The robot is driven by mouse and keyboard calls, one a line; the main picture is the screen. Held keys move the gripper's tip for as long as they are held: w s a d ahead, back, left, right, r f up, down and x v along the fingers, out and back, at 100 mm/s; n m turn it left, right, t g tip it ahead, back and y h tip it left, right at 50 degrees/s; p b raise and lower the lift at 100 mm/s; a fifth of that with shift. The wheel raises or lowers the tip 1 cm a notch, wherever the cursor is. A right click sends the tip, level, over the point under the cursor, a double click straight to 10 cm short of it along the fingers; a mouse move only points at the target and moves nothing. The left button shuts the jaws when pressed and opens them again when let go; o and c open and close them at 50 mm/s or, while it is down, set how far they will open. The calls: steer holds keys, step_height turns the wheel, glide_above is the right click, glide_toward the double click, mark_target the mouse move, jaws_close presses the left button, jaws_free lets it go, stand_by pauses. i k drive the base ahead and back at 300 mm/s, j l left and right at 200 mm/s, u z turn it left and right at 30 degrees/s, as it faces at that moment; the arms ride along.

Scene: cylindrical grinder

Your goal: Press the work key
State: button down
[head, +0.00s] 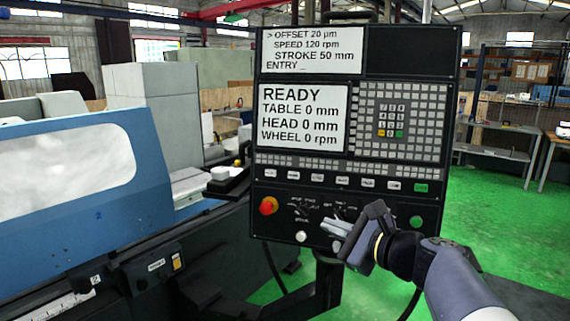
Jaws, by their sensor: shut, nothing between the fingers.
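The control panel (256,225) stands upright in the middle of the head view. A row of small white labelled keys (342,181) runs across it below the grey key strip, with a green key (420,187) at the right end. The labels are too small to read, so I cannot tell which one is the work key. My gripper (339,236) is shut and empty. It is in front of the lower part of the panel, below the row of keys, and hides part of the knobs there. I cannot tell whether it touches the panel.
A red emergency stop (268,205) is at the panel's lower left, a green button (416,222) at its lower right. The upper screen shows OFFSET, SPEED and STROKE; the lower screen (303,118) reads READY. The blue grinder (150,190) fills the left. Green floor lies open at right.

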mark_target(291, 175)
steer(key=i+j+z, duration=0.25)
steer(key=i+j, duration=0.45)
steer(key=j, duration=0.1)
